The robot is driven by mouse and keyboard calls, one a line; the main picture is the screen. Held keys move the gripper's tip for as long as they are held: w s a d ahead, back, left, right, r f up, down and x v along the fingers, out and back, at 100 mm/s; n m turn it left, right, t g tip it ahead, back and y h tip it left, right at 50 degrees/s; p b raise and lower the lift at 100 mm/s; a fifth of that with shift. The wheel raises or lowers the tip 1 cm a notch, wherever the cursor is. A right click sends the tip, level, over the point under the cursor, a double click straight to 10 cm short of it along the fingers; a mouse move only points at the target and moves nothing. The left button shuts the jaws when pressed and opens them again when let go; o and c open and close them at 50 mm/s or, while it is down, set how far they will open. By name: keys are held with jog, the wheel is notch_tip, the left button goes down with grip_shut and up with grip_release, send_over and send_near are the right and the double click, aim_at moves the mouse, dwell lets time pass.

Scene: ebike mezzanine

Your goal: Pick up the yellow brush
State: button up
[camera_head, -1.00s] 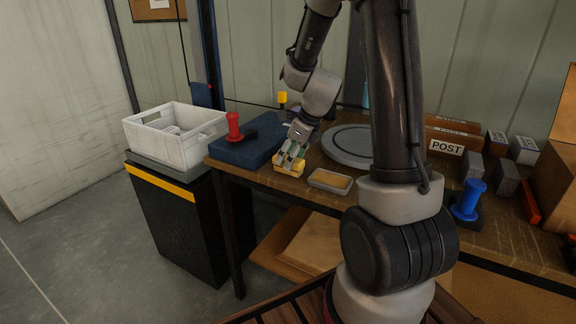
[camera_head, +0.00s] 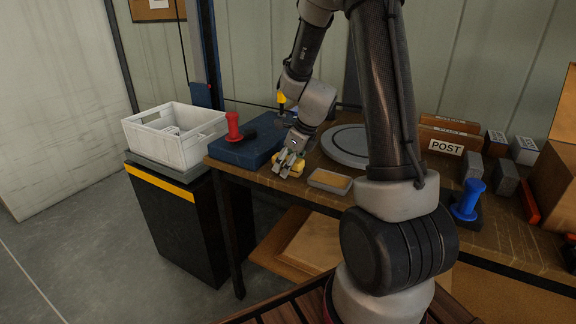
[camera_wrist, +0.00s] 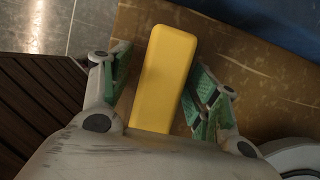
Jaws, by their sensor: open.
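The yellow brush (camera_wrist: 166,78) lies on the wooden table (camera_wrist: 228,65) near its edge. In the wrist view it shows as a long yellow block with rounded corners, its near end hidden by my gripper's body. My gripper (camera_wrist: 163,88) is open, with one green-padded finger on each side of the brush. A gap shows between the brush and the left finger; the right finger is close to the brush. In the head view my gripper (camera_head: 290,165) is low over the table, and the brush (camera_head: 298,166) is partly hidden behind the fingers.
A blue block (camera_head: 240,152) with a red-handled stamp (camera_head: 233,127) is to the left. A small tray (camera_head: 329,181) with yellowish contents sits close on the right, before a grey round plate (camera_head: 347,143). A white crate (camera_head: 170,140) stands further left.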

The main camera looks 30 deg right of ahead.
jog(key=c, duration=1.2)
